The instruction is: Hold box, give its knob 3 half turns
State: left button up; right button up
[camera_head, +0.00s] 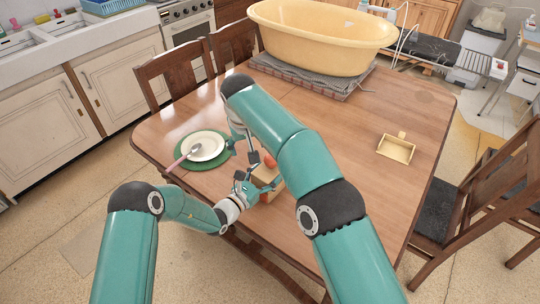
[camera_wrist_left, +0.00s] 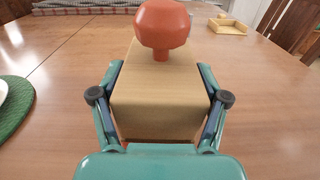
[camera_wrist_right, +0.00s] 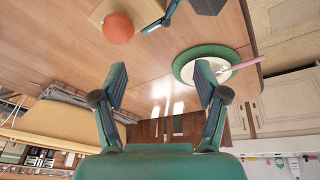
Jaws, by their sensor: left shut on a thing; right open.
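The box (camera_wrist_left: 160,105) is a light wooden block with an orange-red knob (camera_wrist_left: 162,26) on top. It stands on the table, and my left gripper (camera_wrist_left: 160,100) is shut on its two sides. In the head view the box (camera_head: 265,176) is partly hidden by my arms, with the knob (camera_head: 270,161) showing. My right gripper (camera_wrist_right: 165,85) is open and empty. In the right wrist view the knob (camera_wrist_right: 118,28) is at the upper left, apart from its fingers. In the head view my right gripper (camera_head: 252,142) is above and beside the box.
A green mat (camera_head: 185,144) with a white plate (camera_head: 208,146) and spoon lies left of the box. A yellow tub (camera_head: 320,35) stands on a folded grey cloth at the back. A small tan tray (camera_head: 396,149) lies at the right. The table between them is clear.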

jog(key=n, duration=0.2)
jog(key=n+y, duration=0.3)
send_near(271, 160)
jog(key=w, duration=0.2)
jog(key=shift+g, duration=0.3)
jog(key=x, duration=1)
jog(key=shift+w+a+f, duration=0.1)
jog(key=shift+w+f, duration=0.15)
jog(key=shift+w, duration=0.15)
jog(key=shift+c, duration=0.2)
jog(key=c, duration=1.1)
jog(key=shift+m, duration=0.6)
